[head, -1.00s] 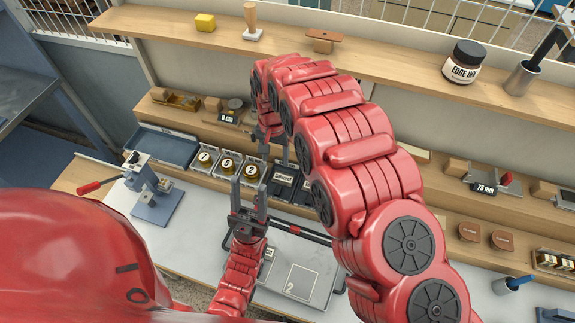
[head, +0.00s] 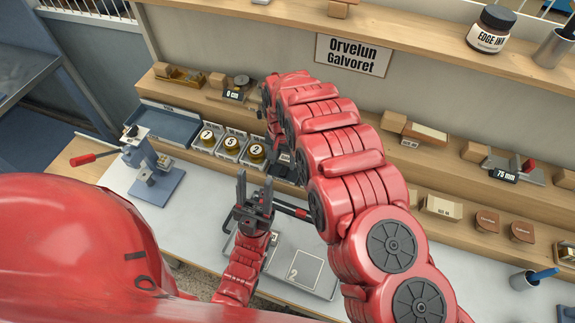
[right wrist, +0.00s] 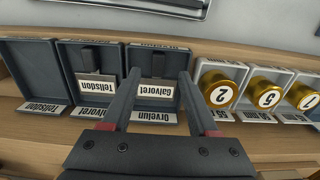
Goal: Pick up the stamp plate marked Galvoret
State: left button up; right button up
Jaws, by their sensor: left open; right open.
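In the head view my right arm mostly hides this gripper and the plate. Beside it a plate marked Tellsdon (right wrist: 97,88) stands in another dark tray. My left gripper (head: 254,180) is open and empty above the bench.
A press (head: 150,165) stands at left.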

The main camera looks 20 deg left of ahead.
aim_at(284, 169)
jog(key=f, duration=0.1)
jog(key=f+b, duration=0.1)
jog(key=f, duration=0.2)
jog(key=shift+w+d+f+b, duration=0.15)
jog(key=shift+w+b, duration=0.2)
jog(key=shift+w, duration=0.05)
jog(key=shift+f, duration=0.3)
jog(key=shift+r, duration=0.1)
grip_shut()
